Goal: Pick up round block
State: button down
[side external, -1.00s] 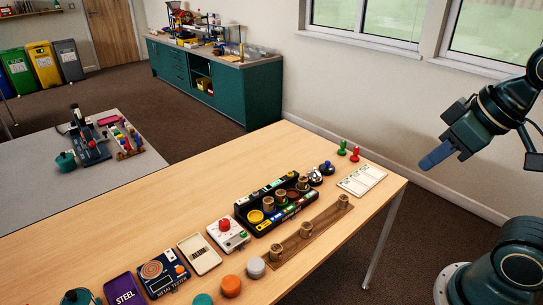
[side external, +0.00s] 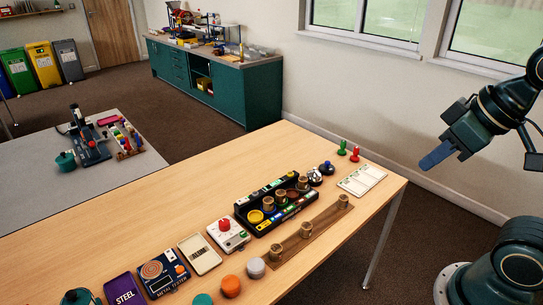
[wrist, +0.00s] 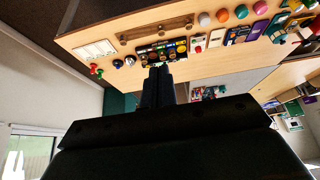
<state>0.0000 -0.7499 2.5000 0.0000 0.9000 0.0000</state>
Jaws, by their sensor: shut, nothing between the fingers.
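Several round blocks lie along the near edge of the wooden table: a grey one (side external: 256,267), an orange one (side external: 231,286) and a teal one (side external: 203,299), partly cut off by the picture's bottom edge. In the wrist view the grey (wrist: 204,19), orange (wrist: 223,15) and teal (wrist: 241,11) ones sit near the top. I cannot tell which one the task names. My gripper (side external: 428,163) is shut and empty, in the air off the table's right end, well apart from the blocks. In the wrist view its dark fingers (wrist: 159,72) lie together.
A wooden strip with round pegs (side external: 305,231) lies beside the grey block. Behind it stands a black tray (side external: 276,216). A white device with a red knob (side external: 229,236), a metal tester (side external: 162,273) and a purple steel tray (side external: 125,291) stand close by.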

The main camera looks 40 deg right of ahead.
jog(key=c, duration=1.3)
grip_release()
jog(key=w+m+g, duration=0.3)
jog(key=w+m, duration=0.4)
jog(key=w, duration=1.5)
jog(key=w+f+m+g, duration=0.1)
jog(key=w+f+m, duration=0.1)
jog(key=w+f, duration=0.3)
jog(key=w+d+f+m, duration=0.1)
jog(key=w+f+m, duration=0.1)
jog(key=w+f, duration=0.4)
jog(key=w+d+f+m+g, duration=0.1)
jog(key=w+f+m, duration=0.1)
jog(key=w+f, duration=0.4)
jog(key=shift+w+d+f+m+g, duration=0.1)
jog(key=shift+d+f+m+g, duration=0.05)
jog(key=shift+f, duration=0.75)
jog(key=shift+d+f+m+g, duration=0.1)
jog(key=shift+f+m+g, duration=0.05)
jog(key=shift+f, duration=0.75)
